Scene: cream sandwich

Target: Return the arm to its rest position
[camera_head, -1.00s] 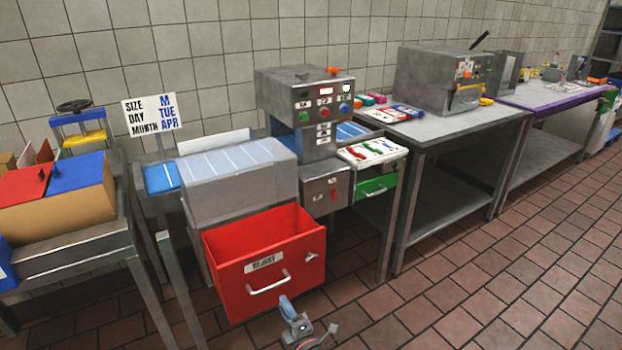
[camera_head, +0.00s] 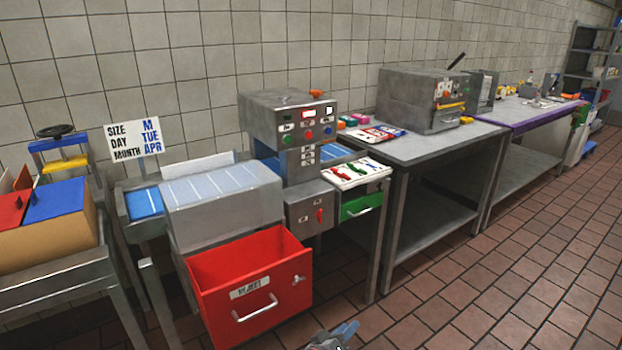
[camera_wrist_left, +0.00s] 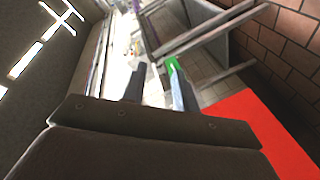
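My left gripper (camera_head: 338,335) shows only in part at the bottom edge of the head view, below and right of the open red drawer (camera_head: 215,308). In the left wrist view, the two fingers of my left gripper (camera_wrist_left: 154,76) stand apart with no object seen between them. A red surface (camera_wrist_left: 262,125) lies to the right of the fingers there. The rest of my left arm is out of the head view. My right arm and gripper are not in view.
A grey machine (camera_head: 287,118) stands behind the red drawer, with a green drawer (camera_head: 361,207) at its right. Metal tables (camera_head: 440,146) line the tiled wall. A signboard (camera_head: 134,139) stands at the left. The brick-tiled floor (camera_head: 480,275) at the right is clear.

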